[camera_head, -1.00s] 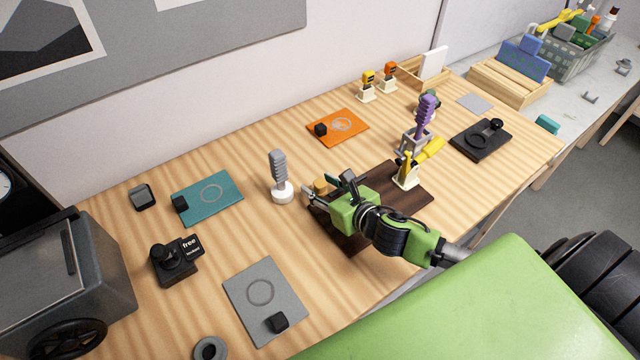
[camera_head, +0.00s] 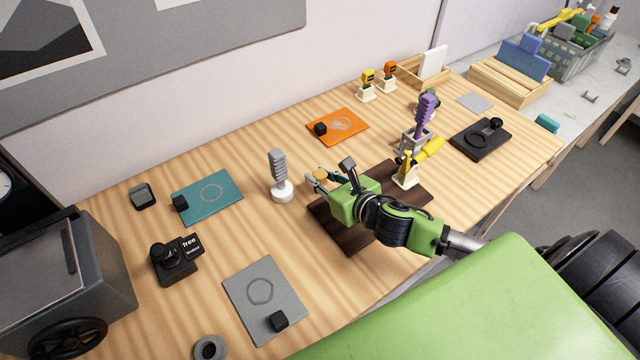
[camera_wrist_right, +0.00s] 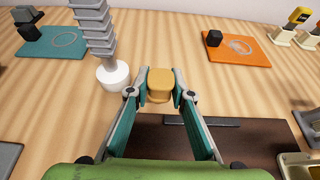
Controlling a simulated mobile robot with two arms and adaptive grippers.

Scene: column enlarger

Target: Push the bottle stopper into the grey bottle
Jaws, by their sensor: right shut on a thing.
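My right gripper (camera_head: 321,181) (camera_wrist_right: 160,92) is shut on a tan, cork-like stopper (camera_wrist_right: 160,82), which shows small in the head view (camera_head: 321,174). It holds the stopper near the left edge of a dark brown board (camera_head: 338,233). A grey ribbed piece (camera_head: 279,163) stands upright on a white round base (camera_head: 283,192), just left of the fingertips. In the right wrist view the grey ribbed piece (camera_wrist_right: 97,28) stands left of the stopper, apart from it. I cannot tell whether it is the grey bottle. My left gripper is out of view.
A purple ribbed piece (camera_head: 425,113) and a yellow piece (camera_head: 428,150) stand near the board's right side. Teal (camera_head: 220,208), orange (camera_head: 352,120) and grey (camera_head: 245,285) mats lie around the table. Bare wood is free left of the board.

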